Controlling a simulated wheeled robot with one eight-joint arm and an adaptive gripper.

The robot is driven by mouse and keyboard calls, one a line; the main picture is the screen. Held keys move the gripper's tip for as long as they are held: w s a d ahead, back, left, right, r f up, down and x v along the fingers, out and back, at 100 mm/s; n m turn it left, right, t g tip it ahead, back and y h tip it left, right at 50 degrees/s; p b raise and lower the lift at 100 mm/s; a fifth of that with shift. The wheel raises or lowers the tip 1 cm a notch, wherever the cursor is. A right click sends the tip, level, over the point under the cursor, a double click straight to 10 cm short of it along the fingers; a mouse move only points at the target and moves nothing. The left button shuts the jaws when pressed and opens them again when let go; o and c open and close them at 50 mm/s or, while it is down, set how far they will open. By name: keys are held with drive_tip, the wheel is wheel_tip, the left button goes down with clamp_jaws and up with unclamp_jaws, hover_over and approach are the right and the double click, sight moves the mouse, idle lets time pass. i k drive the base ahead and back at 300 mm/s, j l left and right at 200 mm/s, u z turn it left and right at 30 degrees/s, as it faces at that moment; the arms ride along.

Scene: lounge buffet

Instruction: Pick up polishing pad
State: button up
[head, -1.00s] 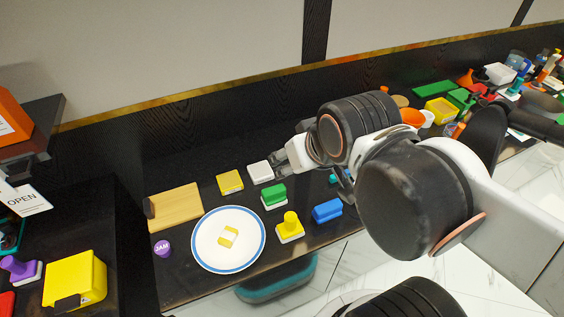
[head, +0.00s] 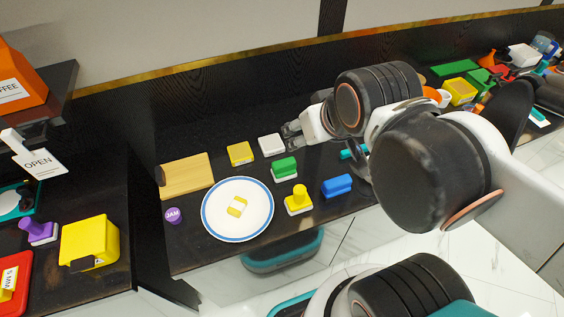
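No thing here is plainly marked as the polishing pad. Small pad-like pieces lie on the dark counter: a white square block (head: 271,145), a yellow square block (head: 240,153), a green-topped block with a white base (head: 284,168), a blue block (head: 337,185) and a yellow knobbed piece on a white base (head: 298,199). A small yellow and white piece (head: 237,206) lies on a blue-rimmed white plate (head: 219,232). My gripper (head: 289,131) is just right of and behind the white block; contact is unclear. Its fingers are small and partly hidden, so their opening is unclear.
A wooden board (head: 187,175) and a purple jam lid (head: 172,215) are left of the plate. A yellow box (head: 90,243) and an OPEN sign (head: 39,161) stand farther left. Cluttered bins, including a yellow one (head: 460,91), fill the right. My arm hides part of the counter.

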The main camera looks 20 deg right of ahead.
sight(301, 202)
drive_tip(key=k+j+z, duration=0.2)
drive_tip(key=z, duration=0.2)
drive_tip(key=k+j+z, duration=0.45)
drive_tip(key=z, duration=0.3)
drive_tip(key=k+l, duration=0.05)
drive_tip(key=k, duration=0.05)
